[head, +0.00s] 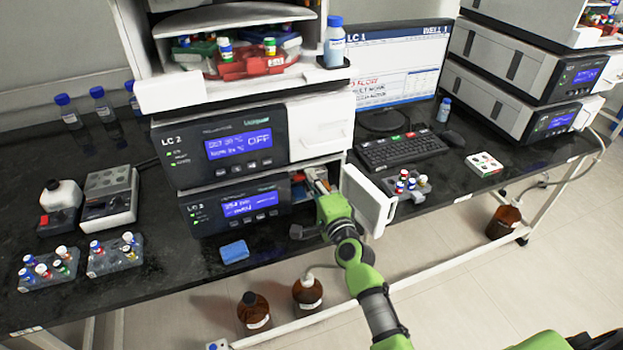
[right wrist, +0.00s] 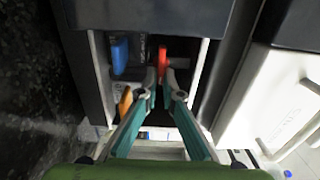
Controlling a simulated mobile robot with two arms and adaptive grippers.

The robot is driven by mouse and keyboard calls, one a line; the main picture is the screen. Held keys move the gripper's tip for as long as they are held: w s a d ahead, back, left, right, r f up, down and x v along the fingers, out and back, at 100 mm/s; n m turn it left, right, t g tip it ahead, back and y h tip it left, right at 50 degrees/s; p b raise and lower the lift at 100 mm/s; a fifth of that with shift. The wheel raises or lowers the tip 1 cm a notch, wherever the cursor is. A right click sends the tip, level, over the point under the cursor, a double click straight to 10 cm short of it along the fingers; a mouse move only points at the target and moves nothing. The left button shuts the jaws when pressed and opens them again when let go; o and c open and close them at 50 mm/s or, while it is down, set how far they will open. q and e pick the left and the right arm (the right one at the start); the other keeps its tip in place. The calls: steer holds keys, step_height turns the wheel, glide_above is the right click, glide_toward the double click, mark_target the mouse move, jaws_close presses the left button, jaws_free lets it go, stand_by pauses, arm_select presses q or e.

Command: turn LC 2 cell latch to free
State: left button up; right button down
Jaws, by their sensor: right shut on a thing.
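The LC 2 stack (head: 222,150) stands at the middle of the bench. The white door (head: 368,202) of its lower module hangs open to the right. My right gripper (right wrist: 161,80) reaches into the open bay, its tips closed around a red lever (right wrist: 163,60), which looks like the cell latch. The lever points roughly straight away from the gripper in the right wrist view. Its lower end is hidden between the fingertips. A blue part (right wrist: 120,52) and an orange part (right wrist: 125,100) sit left of the fingers. My left gripper is not in view.
A blue sponge-like block (head: 234,252) lies in front of the stack. Vial racks (head: 115,258) stand at left; a keyboard (head: 400,150) and another small rack (head: 418,190) are right of the door. Brown bottles (head: 254,312) stand below the bench edge.

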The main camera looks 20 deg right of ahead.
stand_by(0.4)
steer(key=c, duration=2.2)
jaws_free()
steer(key=s, duration=1.2)
steer(key=shift+d, duration=0.2)
